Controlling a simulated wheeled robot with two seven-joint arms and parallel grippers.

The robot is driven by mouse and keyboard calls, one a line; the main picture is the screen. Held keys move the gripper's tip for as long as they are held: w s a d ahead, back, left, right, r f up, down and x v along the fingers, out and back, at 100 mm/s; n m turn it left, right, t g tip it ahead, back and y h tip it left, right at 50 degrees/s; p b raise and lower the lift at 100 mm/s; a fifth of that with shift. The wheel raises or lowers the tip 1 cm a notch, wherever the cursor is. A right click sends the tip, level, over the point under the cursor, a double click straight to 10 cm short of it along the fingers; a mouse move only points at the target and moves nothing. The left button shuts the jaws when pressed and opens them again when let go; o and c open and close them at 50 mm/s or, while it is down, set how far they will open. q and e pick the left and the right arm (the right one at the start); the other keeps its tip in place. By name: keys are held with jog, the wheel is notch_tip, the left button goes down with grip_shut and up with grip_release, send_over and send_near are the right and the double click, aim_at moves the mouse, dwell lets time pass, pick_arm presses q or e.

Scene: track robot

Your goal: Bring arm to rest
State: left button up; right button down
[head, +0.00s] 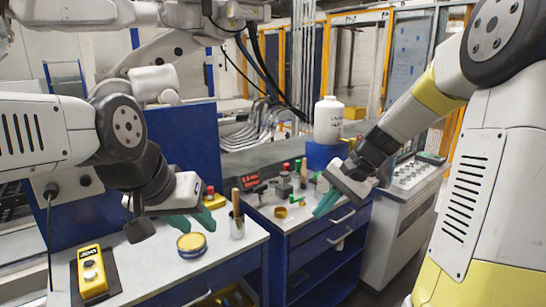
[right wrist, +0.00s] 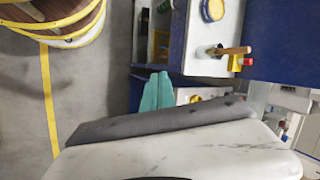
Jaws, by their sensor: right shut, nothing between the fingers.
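My left gripper (head: 196,222), with teal fingers, hangs over the near white worktop, close to a round yellow-rimmed tin (head: 191,243). Its fingers point down, and I cannot tell whether they are apart. My right gripper (head: 322,207) is shut and empty, in front of the second workbench, with its fingers pointing down and left. Its teal fingers also show together in the right wrist view (right wrist: 157,92). The right arm reaches in from the right side of the head view.
A yellow box with a button (head: 93,274) and a cup holding a wooden-handled tool (head: 237,225) stand on the near worktop. A white bottle (head: 328,120) stands on a blue block. Small bottles and a red device (head: 251,181) crowd the second bench. A barrel (right wrist: 75,20) stands on the floor.

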jog(key=s+r+n+t+h, duration=0.2)
jog(key=s+r+n, duration=0.1)
jog(key=s, duration=0.5)
jog(key=s+d+r+n+t+h, duration=0.1)
jog(key=s+r+n+t, duration=0.1)
jog(key=s+r, duration=0.3)
jog(key=shift+s+d+n+h, duration=0.35)
jog(key=shift+s+n, duration=0.45)
jog(key=shift+s, duration=1.5)
